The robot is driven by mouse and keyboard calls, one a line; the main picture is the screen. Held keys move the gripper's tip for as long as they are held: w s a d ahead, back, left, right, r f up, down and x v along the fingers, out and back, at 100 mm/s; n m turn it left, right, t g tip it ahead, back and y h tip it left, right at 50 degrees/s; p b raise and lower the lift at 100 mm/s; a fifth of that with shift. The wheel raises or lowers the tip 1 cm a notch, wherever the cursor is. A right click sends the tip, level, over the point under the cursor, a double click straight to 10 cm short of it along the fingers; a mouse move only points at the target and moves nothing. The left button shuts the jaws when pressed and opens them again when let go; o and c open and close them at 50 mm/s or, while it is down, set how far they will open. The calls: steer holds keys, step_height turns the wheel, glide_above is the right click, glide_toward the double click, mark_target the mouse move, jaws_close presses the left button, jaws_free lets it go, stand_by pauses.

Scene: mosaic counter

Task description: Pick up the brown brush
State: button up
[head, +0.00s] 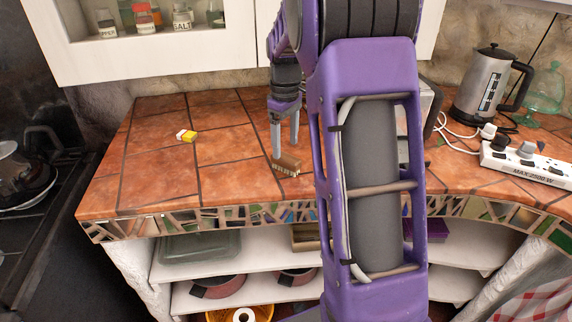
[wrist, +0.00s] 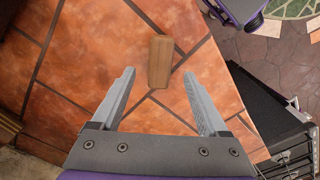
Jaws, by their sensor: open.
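The brown brush (head: 286,167) lies on the tiled counter, close to its front edge, with pale bristles along its front side in the head view. In the wrist view the brush (wrist: 160,62) is a brown wooden block seen from above. My gripper (head: 285,149) is above the counter by the brush, pointing down. In the wrist view my gripper (wrist: 163,82) is open and empty, and the brush shows between and just beyond the fingertips. I cannot tell the exact height of the fingertips over the brush.
A small yellow and white item (head: 187,136) lies on the counter to the left. A kettle (head: 487,85) and a white power strip (head: 528,163) stand to the right. A white cabinet (head: 150,50) hangs above the back. The counter around the brush is mostly clear.

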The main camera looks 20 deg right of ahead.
mark_target(286, 156)
step_height(286, 156, down, 5)
steer(key=shift+f+b, duration=0.1)
steer(key=shift+b, duration=0.35)
jaws_close()
